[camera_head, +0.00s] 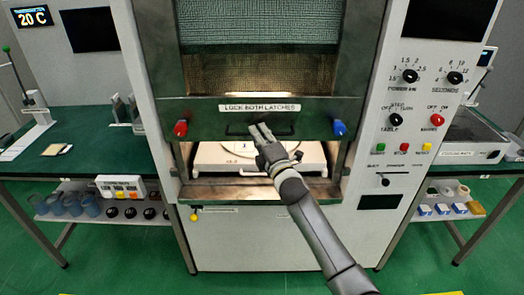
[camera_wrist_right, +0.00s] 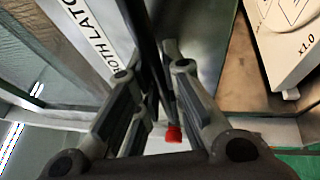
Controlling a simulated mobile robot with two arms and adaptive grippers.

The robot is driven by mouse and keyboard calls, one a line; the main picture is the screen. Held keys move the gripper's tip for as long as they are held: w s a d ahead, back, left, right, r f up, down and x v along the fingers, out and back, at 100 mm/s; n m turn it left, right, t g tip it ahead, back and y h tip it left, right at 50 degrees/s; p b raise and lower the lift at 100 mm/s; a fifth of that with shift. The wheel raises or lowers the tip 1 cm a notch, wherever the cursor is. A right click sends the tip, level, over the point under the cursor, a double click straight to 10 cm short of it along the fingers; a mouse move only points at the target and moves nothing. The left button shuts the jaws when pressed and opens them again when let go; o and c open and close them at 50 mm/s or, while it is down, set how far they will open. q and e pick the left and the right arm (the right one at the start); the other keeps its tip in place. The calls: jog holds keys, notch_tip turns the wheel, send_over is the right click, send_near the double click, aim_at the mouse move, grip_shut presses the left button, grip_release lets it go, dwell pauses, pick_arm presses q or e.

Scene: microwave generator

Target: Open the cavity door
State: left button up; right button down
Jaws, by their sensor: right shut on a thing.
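The cavity door (camera_head: 215,120) is a dark panel labelled "LOCK BOTH LATCHES" with a mesh window above. It stands partly raised; a gap below it shows the lit cavity. A red latch (camera_head: 181,128) is at its left and a blue latch (camera_head: 339,128) at its right. My right gripper (camera_head: 262,133) is at the dark handle (camera_head: 236,128) under the label. In the wrist view its fingers (camera_wrist_right: 160,75) are shut on the handle bar (camera_wrist_right: 148,45), and the red latch (camera_wrist_right: 173,134) shows beyond. The fingers hide part of the handle. My left gripper is not in view.
A white platform (camera_head: 217,156) sits inside the cavity under the door. A control panel with knobs and buttons (camera_head: 404,147) is on the right of the machine. Green tables (camera_head: 95,140) stand on both sides, with shelves of small items below.

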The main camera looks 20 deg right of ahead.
jog(key=p, duration=1)
send_near(252, 75)
jog(key=x, duration=0.4)
jog(key=shift+w+a, duration=0.1)
jog(key=shift+w, duration=0.1)
jog(key=c, duration=1.5)
grip_release()
jog(key=shift+c, duration=0.2)
jog(key=v, duration=1.2)
jog(key=shift+f+b, duration=0.25)
jog(key=shift+b, duration=0.05)
